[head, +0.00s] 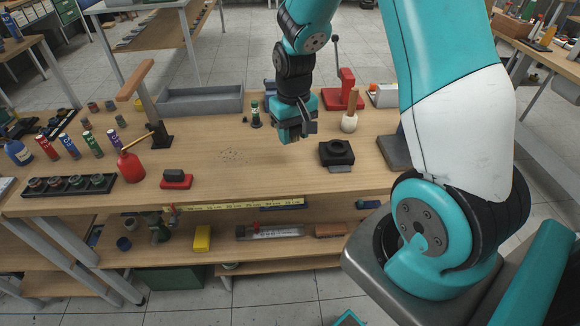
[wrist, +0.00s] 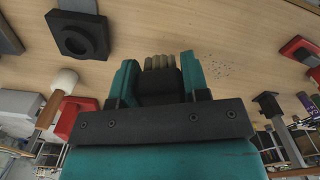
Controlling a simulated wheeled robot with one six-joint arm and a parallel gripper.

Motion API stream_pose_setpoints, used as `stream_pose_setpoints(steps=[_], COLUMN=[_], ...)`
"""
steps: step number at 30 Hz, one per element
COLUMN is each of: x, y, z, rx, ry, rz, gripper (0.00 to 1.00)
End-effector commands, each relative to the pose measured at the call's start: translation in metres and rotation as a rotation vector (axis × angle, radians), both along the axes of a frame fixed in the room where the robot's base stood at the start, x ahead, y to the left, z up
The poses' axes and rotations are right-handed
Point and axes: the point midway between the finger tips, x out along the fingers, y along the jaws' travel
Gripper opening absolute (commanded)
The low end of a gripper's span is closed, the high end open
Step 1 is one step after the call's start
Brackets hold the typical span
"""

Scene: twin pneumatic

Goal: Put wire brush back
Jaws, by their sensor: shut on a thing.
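My gripper (head: 293,132) hangs above the middle of the workbench in the head view. In the wrist view my gripper (wrist: 158,78) is shut on the wire brush (wrist: 160,63), a dark block with tan bristle tufts at its far end. The teal fingers stand on both sides of it. The brush is held above the wooden top, clear of other objects. In the head view the gripper mostly hides the brush.
A black block with a round opening (head: 337,152) sits right of my gripper, with a mallet (head: 349,122) behind it. A red-based block (head: 176,179), red oil can (head: 130,165) and grey tray (head: 202,101) stand left. Dark specks (head: 232,155) lie on open bench.

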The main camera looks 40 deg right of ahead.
Motion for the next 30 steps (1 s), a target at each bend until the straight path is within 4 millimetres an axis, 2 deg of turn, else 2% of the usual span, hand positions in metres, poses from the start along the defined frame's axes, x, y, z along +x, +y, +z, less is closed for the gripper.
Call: stream_pose_setpoints(steps=[1,3,9,14,21,30], x=[-0.002,-0.002,0.000,0.000,0.000,0.001], y=[0.000,0.000,0.001,0.002,0.002,0.002], z=[-0.016,-0.035,-0.075,-0.088,-0.120,-0.123], rx=[0.002,0.002,0.000,0.000,0.000,0.000], ry=[0.009,0.008,0.002,0.000,0.000,-0.001], rz=[0.000,0.000,0.001,0.003,0.003,0.003], gripper=[0.21,0.21,0.21,0.21,0.21,0.21])
